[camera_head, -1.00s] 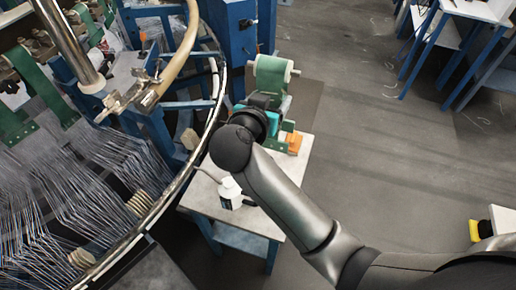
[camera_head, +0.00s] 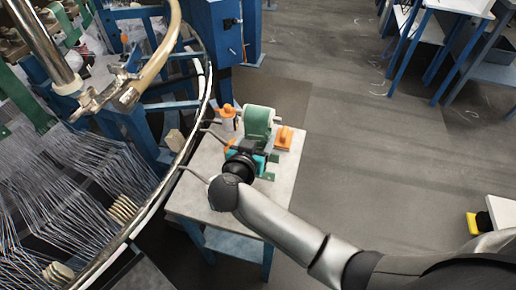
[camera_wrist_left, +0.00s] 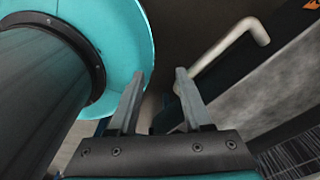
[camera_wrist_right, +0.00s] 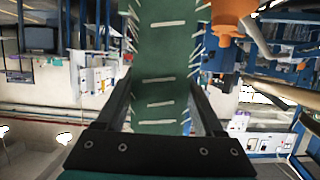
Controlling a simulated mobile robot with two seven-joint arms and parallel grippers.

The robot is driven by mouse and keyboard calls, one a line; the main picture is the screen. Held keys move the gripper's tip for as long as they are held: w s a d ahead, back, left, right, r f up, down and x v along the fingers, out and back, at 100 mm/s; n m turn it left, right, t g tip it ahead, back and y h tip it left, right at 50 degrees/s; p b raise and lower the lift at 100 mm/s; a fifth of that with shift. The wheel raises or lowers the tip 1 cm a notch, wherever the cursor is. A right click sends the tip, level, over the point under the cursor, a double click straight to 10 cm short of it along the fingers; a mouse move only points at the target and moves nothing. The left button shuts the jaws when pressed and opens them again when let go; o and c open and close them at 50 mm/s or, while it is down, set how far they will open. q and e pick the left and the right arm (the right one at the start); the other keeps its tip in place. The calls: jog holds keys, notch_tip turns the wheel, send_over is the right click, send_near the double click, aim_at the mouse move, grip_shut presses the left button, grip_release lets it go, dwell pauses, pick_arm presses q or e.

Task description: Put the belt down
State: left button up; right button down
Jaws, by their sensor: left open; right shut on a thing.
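The belt is a green band wound in a roll (camera_head: 258,122). In the head view it is over the small grey-topped table (camera_head: 190,200). My right gripper (camera_head: 252,147), dark with teal parts, is shut on it. In the right wrist view the green belt (camera_wrist_right: 160,60), with white stitch marks, runs between the fingers (camera_wrist_right: 162,112). I cannot tell whether the belt touches the tabletop. My left gripper (camera_wrist_left: 157,100) is open with nothing between its fingers in the left wrist view. It does not show in the head view.
An orange-topped object (camera_head: 228,112) and an orange block (camera_head: 284,138) are close to the belt on the table. The loom's curved metal rim (camera_head: 180,160) runs close to the table's left side. Open floor (camera_head: 350,150) lies to the right.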

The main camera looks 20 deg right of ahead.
aim_at(258, 147)
jog(key=shift+f+b, duration=0.55)
jog(key=shift+f, duration=1)
jog(key=shift+f, duration=0.15)
grip_release()
